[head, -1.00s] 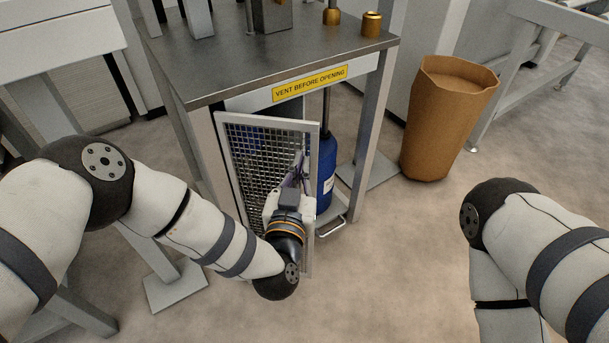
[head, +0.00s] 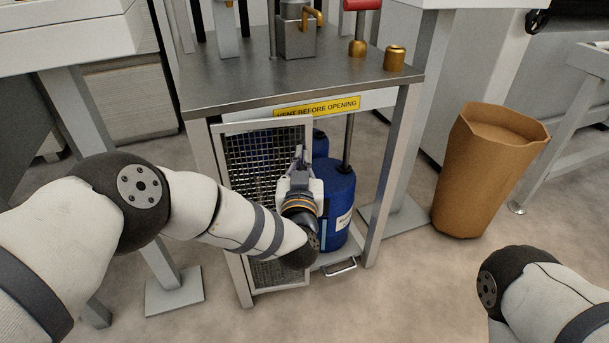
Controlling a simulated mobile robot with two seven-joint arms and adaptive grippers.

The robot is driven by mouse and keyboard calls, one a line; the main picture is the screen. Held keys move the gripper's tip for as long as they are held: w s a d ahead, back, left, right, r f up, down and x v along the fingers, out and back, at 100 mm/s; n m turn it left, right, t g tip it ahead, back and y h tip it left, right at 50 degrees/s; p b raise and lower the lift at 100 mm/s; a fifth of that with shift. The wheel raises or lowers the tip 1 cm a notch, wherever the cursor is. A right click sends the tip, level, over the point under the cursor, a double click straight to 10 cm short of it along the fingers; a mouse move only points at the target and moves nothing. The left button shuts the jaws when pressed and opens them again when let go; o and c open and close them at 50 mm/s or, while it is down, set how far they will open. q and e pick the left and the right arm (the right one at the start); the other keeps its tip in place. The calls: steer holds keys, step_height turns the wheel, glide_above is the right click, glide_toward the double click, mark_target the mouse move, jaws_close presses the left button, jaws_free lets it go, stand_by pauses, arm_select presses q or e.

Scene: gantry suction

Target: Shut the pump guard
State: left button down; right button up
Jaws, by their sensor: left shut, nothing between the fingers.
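The pump guard is a mesh door (head: 262,268) in a pale metal frame at the left side of the cabinet under the steel table. It stands part open, and blue drums (head: 337,205) show past its right edge. My left gripper (head: 299,155) is shut and empty, in front of the guard near its right edge. Whether its fingers touch the guard I cannot tell. My left wrist and forearm hide part of the lower mesh. My right gripper is out of view; only part of that arm shows at the lower right.
The steel table (head: 235,88) carries brass fittings and a red-handled part. A low handle (head: 341,267) juts out below the drums. A brown bin (head: 487,175) stands right; floor between is clear.

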arm_select(q)
steer(key=shift+w+a+f+b, duration=0.1)
steer(key=shift+w+a+b, duration=0.1)
steer(key=shift+w+b, duration=0.8)
steer(key=shift+w+a, duration=0.1)
steer(key=shift+w, duration=0.45)
steer(key=shift+r, duration=0.25)
